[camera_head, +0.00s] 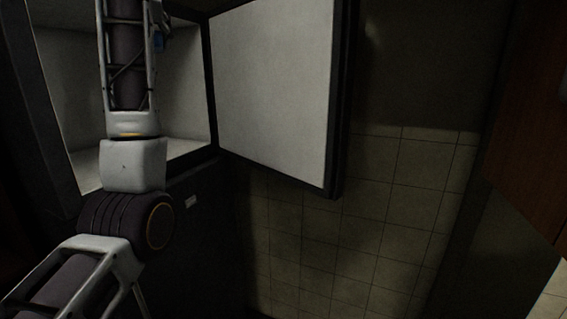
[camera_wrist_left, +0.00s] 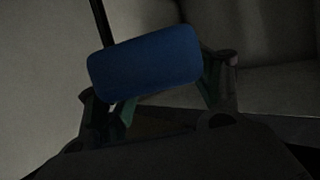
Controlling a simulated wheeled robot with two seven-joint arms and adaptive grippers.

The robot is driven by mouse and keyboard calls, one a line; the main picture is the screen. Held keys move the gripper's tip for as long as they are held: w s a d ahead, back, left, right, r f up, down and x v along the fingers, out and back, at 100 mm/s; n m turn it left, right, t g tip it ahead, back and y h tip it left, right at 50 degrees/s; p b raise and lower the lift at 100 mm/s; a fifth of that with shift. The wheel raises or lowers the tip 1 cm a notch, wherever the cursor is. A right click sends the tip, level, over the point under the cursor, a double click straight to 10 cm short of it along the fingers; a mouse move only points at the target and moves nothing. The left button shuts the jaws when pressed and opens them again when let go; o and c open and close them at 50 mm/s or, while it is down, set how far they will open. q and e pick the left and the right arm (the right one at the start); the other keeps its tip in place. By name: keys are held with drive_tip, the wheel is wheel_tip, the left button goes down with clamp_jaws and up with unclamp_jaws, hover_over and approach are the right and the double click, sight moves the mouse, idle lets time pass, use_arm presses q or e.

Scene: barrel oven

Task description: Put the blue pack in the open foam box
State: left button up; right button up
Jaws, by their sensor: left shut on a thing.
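The blue pack (camera_wrist_left: 145,62) is a rounded blue block, held slightly tilted between the fingers of my left gripper (camera_wrist_left: 157,82) in the left wrist view. My left gripper is shut on it. In the head view only a small bit of the blue pack (camera_head: 158,41) shows beside my left arm, which hides most of it and the gripper. The open foam box (camera_head: 186,85) has pale inner walls and a dark rim. My left arm reaches up across its opening. I cannot tell how deep inside the pack is. My right gripper is not in view.
A pale door panel with a dark edge (camera_head: 270,85) stands open at the right of the box. A tiled wall (camera_head: 390,210) lies behind it. A brown wooden panel (camera_head: 530,130) is at the far right. The lighting is dim.

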use_arm(q)
drive_tip(key=shift+s+d+f+m+t+h, duration=0.3)
drive_tip(key=shift+d+f+m+h, duration=0.2)
drive_tip(key=shift+d+f, duration=0.2)
drive_tip(key=s+d+f+m+h, duration=0.1)
drive_tip(key=d+f, duration=0.1)
drive_tip(key=f, duration=1.7)
drive_tip(key=s+d+f+m+h+b, duration=0.1)
drive_tip(key=s+d+f+h, duration=0.1)
drive_tip(key=f, duration=1.8)
drive_tip(key=s+d+f+m+h, duration=0.1)
drive_tip(key=d+f, duration=0.3)
drive_tip(key=f, duration=1.6)
drive_tip(key=shift+s+f+m+t+h, duration=0.25)
drive_tip(key=shift+s+m+t+h, duration=0.15)
drive_tip(key=shift+s+m, duration=0.25)
drive_tip(key=s+f, duration=0.3)
drive_tip(key=f, duration=0.2)
drive_tip(key=s+f, duration=0.3)
drive_tip(key=f, duration=0.2)
drive_tip(key=s+f, duration=0.3)
drive_tip(key=f, duration=0.2)
drive_tip(key=shift+s+a+f+b, duration=0.15)
drive_tip(key=shift+s+f+b, duration=0.1)
drive_tip(key=shift+f+b, duration=0.1)
drive_tip(key=shift+c, duration=0.2)
drive_tip(key=shift+s, duration=0.1)
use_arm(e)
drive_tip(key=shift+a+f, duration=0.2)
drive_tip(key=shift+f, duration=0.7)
